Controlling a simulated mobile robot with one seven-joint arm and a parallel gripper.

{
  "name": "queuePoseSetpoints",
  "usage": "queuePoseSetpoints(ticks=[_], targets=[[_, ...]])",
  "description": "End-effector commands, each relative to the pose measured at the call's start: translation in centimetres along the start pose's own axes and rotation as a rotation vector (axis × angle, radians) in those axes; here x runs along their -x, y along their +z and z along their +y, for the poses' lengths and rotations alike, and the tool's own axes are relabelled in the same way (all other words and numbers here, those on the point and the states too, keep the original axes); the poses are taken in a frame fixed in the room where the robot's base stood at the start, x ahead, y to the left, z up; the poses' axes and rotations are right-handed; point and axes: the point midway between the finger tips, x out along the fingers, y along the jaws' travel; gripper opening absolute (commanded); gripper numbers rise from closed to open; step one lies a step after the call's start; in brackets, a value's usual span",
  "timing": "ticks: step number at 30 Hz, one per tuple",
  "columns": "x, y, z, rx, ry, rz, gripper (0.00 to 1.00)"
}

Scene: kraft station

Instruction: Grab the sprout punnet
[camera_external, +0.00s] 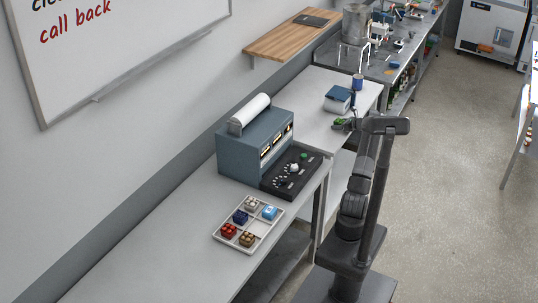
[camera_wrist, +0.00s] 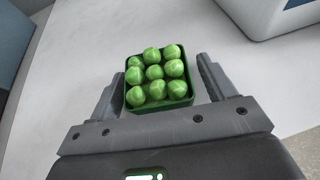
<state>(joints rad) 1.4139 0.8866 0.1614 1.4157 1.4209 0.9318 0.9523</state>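The sprout punnet is a small dark green square tray (camera_wrist: 160,106) filled with several round green sprouts. It sits on the white table (camera_wrist: 90,50) in the wrist view. My gripper (camera_wrist: 160,68) is open around it, with one finger on each side. The left finger is very close to the punnet's left wall, and whether they touch I cannot tell. A narrow gap shows between the right finger and the punnet. In the external view the punnet (camera_external: 338,121) shows as a small green patch beside my gripper (camera_external: 344,123), near the front edge of the white table.
A blue and white box (camera_external: 338,99) and a blue can (camera_external: 357,81) stand behind the punnet. A blue-grey machine (camera_external: 240,155) with a dark panel stands to the left. A white divided tray (camera_external: 262,236) with small items lies nearer. Table space around the punnet is mostly clear.

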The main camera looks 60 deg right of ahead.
Motion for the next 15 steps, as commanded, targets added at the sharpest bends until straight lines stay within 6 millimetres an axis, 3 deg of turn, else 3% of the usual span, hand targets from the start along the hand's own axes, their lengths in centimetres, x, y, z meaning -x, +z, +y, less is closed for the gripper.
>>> queuePoseSetpoints(ticks=[15], targets=[[0.03,0.00,0.01,0.000,0.000,0.000,0.33]])
